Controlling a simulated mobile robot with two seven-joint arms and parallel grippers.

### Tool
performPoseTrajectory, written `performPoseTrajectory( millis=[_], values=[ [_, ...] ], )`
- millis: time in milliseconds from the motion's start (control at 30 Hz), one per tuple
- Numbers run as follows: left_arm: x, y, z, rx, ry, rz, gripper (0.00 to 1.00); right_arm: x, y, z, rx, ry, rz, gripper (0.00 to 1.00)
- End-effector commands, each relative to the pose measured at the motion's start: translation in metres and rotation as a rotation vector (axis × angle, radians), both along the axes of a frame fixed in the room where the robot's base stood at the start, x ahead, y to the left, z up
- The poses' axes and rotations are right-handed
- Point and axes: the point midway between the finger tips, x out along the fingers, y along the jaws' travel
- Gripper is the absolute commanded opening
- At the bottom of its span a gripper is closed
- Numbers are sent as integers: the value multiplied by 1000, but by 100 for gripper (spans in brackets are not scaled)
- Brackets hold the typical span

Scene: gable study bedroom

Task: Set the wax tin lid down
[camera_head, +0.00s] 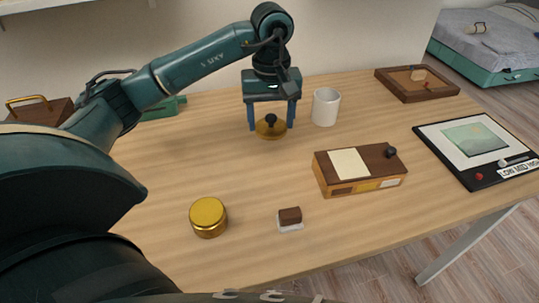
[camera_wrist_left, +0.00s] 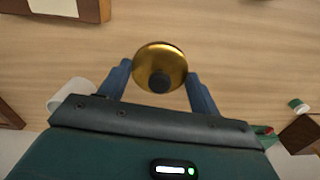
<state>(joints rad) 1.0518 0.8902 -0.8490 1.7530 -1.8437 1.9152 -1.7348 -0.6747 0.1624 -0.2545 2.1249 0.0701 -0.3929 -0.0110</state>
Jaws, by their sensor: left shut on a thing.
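The wax tin lid (camera_head: 271,131) is a round gold disc with a dark knob on top, near the back middle of the table. My left gripper (camera_head: 271,122) points down over it, one blue finger on each side, shut on it. The lid looks level, at or just above the wood; I cannot tell whether it touches. In the left wrist view the lid (camera_wrist_left: 161,58) lies between the two fingertips (camera_wrist_left: 158,78). A round gold tin (camera_head: 208,216) stands at the front left of the table. My right gripper is not in view.
A white cup (camera_head: 326,106) stands close right of my left gripper. A brown box with a pale card (camera_head: 350,164), a small brown block on a white base (camera_head: 290,219), a wooden tray (camera_head: 415,82) and a dark-framed board (camera_head: 481,150) also occupy the table.

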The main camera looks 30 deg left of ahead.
Motion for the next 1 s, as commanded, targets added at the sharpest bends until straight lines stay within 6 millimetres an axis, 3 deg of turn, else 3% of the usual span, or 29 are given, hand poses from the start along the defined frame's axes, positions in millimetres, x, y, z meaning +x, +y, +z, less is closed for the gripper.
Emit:
performPoseTrajectory(
  millis=[100,200,433,667,833,1000],
  values=[
    [3,20,-7,0,1,120,27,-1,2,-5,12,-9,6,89],
    [3,27,-16,1,3,158,27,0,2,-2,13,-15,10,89],
    [3,27,-56,1,2,160,27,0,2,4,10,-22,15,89],
    [4,27,-74,2,0,159,27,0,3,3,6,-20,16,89],
    [3,26,-99,1,1,158,27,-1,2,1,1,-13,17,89],
    [4,26,-103,1,-3,157,27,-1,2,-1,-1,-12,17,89]
  ],
)
